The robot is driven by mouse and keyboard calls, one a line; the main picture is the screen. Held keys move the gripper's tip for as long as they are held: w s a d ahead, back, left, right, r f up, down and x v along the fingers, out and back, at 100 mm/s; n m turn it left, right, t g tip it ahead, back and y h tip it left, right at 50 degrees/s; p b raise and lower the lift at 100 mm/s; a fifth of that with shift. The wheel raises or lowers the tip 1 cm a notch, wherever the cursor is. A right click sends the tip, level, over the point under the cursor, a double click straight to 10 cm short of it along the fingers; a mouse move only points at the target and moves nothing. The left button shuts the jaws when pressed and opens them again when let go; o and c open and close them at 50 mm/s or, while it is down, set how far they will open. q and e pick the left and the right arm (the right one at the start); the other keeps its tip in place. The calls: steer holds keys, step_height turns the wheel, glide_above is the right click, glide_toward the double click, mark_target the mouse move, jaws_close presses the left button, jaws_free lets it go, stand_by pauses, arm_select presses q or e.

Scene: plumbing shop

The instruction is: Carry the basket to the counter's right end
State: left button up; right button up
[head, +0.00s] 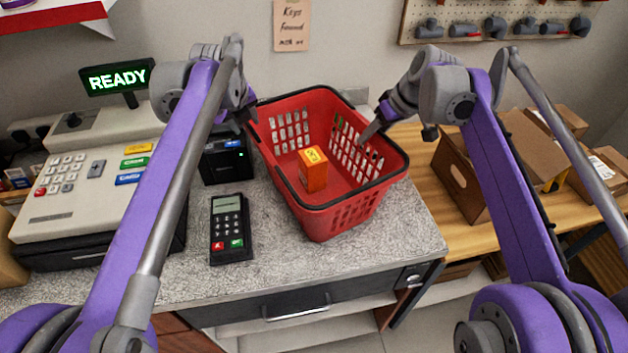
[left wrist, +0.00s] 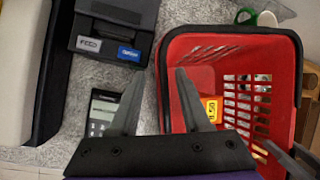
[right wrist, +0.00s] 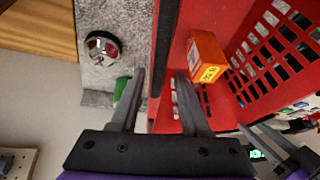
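A red basket (head: 345,205) with black rim stands on the speckled grey counter (head: 290,265), near its right-hand edge in the head view. An orange box (head: 313,170) sits inside it. My left gripper (head: 250,118) is at the basket's left rim; in the left wrist view its fingers (left wrist: 158,95) are apart, with the rim between them. My right gripper (head: 372,128) is at the right rim; in the right wrist view its fingers (right wrist: 160,98) are apart on either side of the black rim. Whether the fingers touch the rim cannot be told.
A card terminal (head: 230,230) and a small black printer (head: 226,158) stand left of the basket, and a cash register (head: 90,190) further left. Cardboard boxes (head: 485,165) stand on a wooden bench (head: 425,160) to the right. A shiny round object (right wrist: 101,48) lies beside the basket.

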arm_select(q)
steer(key=shift+r, duration=0.1)
stand_by(0.4)
steer(key=v, duration=1.1)
steer(key=shift+s+r, duration=0.25)
steer(key=shift+r, duration=0.1)
arm_select(e)
steer(key=v, duration=1.2)
steer(key=shift+s+d, duration=0.1)
